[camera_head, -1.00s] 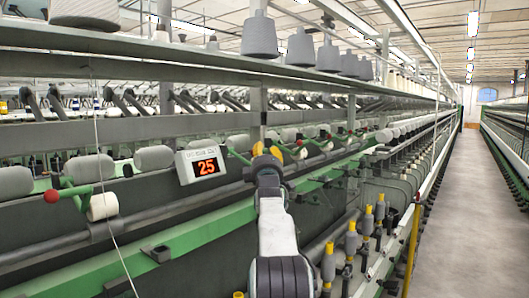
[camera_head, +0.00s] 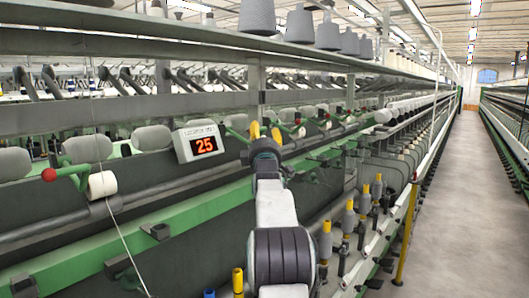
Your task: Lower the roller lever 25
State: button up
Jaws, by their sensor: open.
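A display box (camera_head: 198,141) with an orange "25" hangs on the spinning frame, left of my gripper. A green roller lever (camera_head: 75,172) with a red ball knob (camera_head: 49,174) and a white roller (camera_head: 102,184) sticks out further left. Part of another green lever (camera_head: 235,133) shows between the display and my gripper. A further red knob (camera_head: 298,121) shows just right of it. I cannot tell which lever belongs to 25. My gripper (camera_head: 265,132) points away from me, its yellow fingertips apart with nothing seen between them. It hides part of the machine behind it.
A long green rail (camera_head: 190,218) runs below the levers. Yellow-topped spindles (camera_head: 326,240) stand in a row to the right of my arm. Grey bobbins (camera_head: 257,17) stand on the shelf above. The aisle floor (camera_head: 455,200) at right is clear.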

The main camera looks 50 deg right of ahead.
jog(key=v, duration=0.9)
jog(key=shift+a, duration=0.15)
jog(key=shift+s+f, duration=0.15)
dwell(0.6)
